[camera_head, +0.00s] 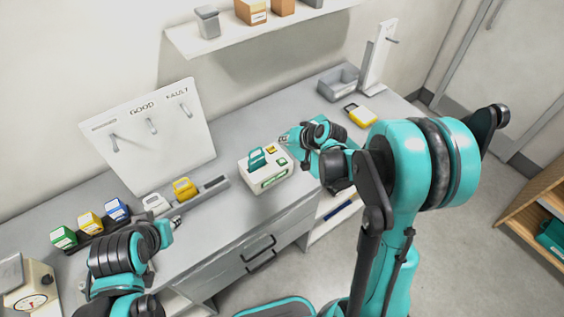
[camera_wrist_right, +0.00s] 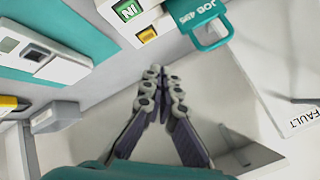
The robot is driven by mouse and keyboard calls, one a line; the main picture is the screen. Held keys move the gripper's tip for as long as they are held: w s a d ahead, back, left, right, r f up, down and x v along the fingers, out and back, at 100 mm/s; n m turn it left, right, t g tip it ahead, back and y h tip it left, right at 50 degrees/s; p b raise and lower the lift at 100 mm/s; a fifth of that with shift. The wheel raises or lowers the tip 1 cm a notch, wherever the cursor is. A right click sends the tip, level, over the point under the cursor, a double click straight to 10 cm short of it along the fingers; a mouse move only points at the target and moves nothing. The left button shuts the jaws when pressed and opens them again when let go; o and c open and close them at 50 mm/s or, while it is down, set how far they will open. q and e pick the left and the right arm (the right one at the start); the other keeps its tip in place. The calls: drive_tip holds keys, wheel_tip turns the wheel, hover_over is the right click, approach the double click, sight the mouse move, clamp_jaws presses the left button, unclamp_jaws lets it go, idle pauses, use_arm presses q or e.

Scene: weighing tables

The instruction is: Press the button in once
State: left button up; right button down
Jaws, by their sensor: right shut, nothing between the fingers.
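A white box (camera_head: 277,179) stands on the grey table in front of my right arm. It has a small yellow square part (camera_head: 271,149) on top, which looks like the button's place; in the right wrist view this yellow part (camera_wrist_right: 147,35) sits beside a green label. A teal tag (camera_wrist_right: 208,32) marked JOB stands on the box. My right gripper (camera_head: 284,139) is shut and empty beside the box; in the right wrist view its fingertips (camera_wrist_right: 153,73) are together, apart from the yellow part. My left gripper (camera_head: 177,221) is over the table at left, its fingers too small to judge.
A white board (camera_head: 190,146) with hooks, marked GOOD and FAULT, stands behind. Coloured blocks (camera_head: 117,210) sit in a dark holder at left, near a dial scale (camera_head: 33,290). A grey bin (camera_head: 341,92) and a yellow-topped device (camera_head: 361,113) stand at right.

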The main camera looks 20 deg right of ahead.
sight(284, 162)
wheel_tip(284, 162, down, 7)
drive_tip(key=b, duration=0.5)
drive_tip(key=shift+f, duration=0.1)
drive_tip(key=shift+f+b, duration=0.35)
drive_tip(key=shift+b, duration=0.1)
idle(0.7)
drive_tip(key=shift+f+b, duration=0.4)
drive_tip(key=shift+b, duration=0.1)
drive_tip(key=shift+f+b, duration=0.35)
drive_tip(key=shift+b, duration=0.05)
idle(0.4)
drive_tip(key=shift+r, duration=0.1)
drive_tip(key=shift+r+p, duration=0.55)
drive_tip(key=shift+r, duration=0.15)
